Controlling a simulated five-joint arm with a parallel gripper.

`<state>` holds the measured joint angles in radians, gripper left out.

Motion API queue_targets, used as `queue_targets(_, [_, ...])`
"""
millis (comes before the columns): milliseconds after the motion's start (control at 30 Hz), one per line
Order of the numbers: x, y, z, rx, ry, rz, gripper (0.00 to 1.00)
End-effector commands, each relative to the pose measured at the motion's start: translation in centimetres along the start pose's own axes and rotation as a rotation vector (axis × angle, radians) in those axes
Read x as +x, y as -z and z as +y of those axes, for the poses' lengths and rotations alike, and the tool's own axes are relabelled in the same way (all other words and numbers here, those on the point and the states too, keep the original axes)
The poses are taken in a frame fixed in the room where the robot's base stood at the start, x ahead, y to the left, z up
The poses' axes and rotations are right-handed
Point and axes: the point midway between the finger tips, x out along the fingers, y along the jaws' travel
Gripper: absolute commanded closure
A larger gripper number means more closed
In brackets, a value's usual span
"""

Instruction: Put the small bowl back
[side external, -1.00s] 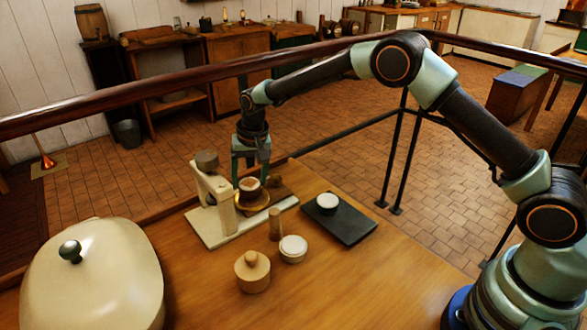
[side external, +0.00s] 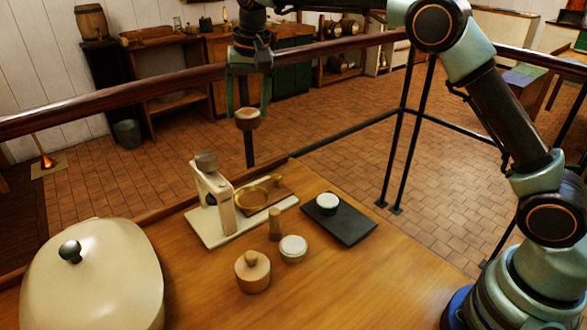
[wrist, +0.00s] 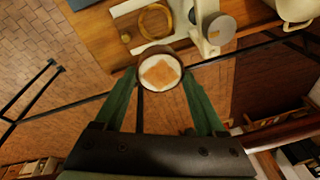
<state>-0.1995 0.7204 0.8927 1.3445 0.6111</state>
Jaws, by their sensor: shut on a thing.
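My gripper (side external: 248,112) is shut on a small brown-walled bowl (side external: 247,122) high above the back of the table. In the wrist view the bowl (wrist: 160,71) sits between the two green fingers, with a white inside and a tan square patch in it. The cream stand (side external: 213,197) has an upright post with a grey knob. A brass ring (side external: 247,206) beside the post is empty; it also shows in the wrist view (wrist: 153,33).
A black slab (side external: 345,227) bears a small white-topped round dish (side external: 327,203). A wooden peg (side external: 275,225), a white-topped pot (side external: 293,249) and a lidded wooden pot (side external: 252,272) stand in front. A large cream domed lid (side external: 95,275) fills the left.

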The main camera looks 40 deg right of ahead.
Motion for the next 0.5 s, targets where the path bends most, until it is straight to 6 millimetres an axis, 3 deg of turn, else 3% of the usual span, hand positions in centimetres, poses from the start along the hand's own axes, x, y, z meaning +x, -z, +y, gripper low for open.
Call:
queue_targets(267, [-3.6, -2.0, 5.4, 0.061, -0.008, 0.01, 0.88])
queue_targets(500, [-5.6, -5.5, 10.7, 0.118, -0.016, 0.017, 0.88])
